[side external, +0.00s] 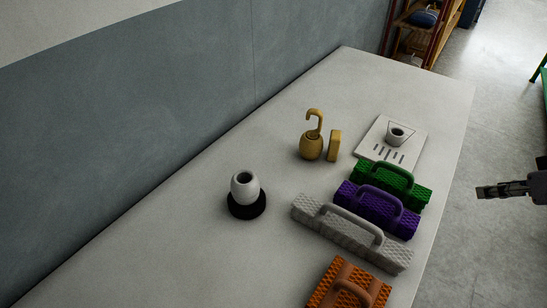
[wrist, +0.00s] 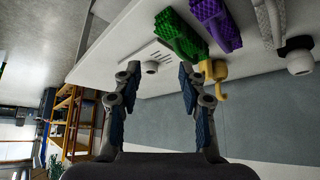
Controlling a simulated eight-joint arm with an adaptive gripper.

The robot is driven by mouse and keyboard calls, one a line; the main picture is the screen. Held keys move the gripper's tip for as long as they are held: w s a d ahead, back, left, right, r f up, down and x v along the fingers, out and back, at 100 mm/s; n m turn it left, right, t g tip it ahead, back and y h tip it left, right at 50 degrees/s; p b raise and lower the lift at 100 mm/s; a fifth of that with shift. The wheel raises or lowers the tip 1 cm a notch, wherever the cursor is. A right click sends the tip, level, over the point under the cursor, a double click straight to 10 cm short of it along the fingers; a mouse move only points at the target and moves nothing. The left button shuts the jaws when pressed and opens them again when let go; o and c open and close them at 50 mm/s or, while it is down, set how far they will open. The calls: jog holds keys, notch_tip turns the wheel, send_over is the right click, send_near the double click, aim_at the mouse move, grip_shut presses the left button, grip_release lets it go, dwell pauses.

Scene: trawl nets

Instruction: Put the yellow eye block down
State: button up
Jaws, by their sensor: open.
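Two yellow pieces stand close together on the table (side external: 180,240): a rounded body with a hook on top (side external: 311,146) and a small upright block (side external: 334,146). I cannot tell for sure which is the eye block. In the wrist view the yellow pieces (wrist: 217,72) overlap, partly behind the right finger. My gripper (side external: 486,192) is off the table's right edge in the side view, well apart from them. In the wrist view my gripper (wrist: 159,78) has its fingers spread with nothing between them.
Green (side external: 375,190), purple (side external: 362,208), grey (side external: 315,215) and orange (side external: 330,285) handled net bundles line the right side. A white pot (side external: 245,188) sits on a black disc (side external: 246,211). A wall borders the left.

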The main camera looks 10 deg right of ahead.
jog(key=w+a+r+n+h, duration=0.1)
jog(key=w+r+n+h, duration=0.1)
jog(key=w+n, duration=0.65)
jog(key=n+t+h, duration=0.3)
jog(key=n+t, duration=0.2)
jog(key=n, duration=1.8)
send_near(336, 135)
jog(key=w+f, duration=0.2)
jog(key=w, duration=0.1)
jog(key=shift+d+r+x, duration=0.1)
jog(key=shift+d+x, duration=0.1)
jog(key=shift+x, duration=1)
jog(key=shift+d+r+x, duration=0.1)
jog(key=shift+d+x, duration=0.1)
jog(key=shift+x, duration=1)
jog(key=shift+d+r+x, duration=0.1)
jog(key=shift+d+x, duration=0.1)
jog(key=shift+x, duration=1)
jog(key=shift+s, duration=0.1)
grip_shut()
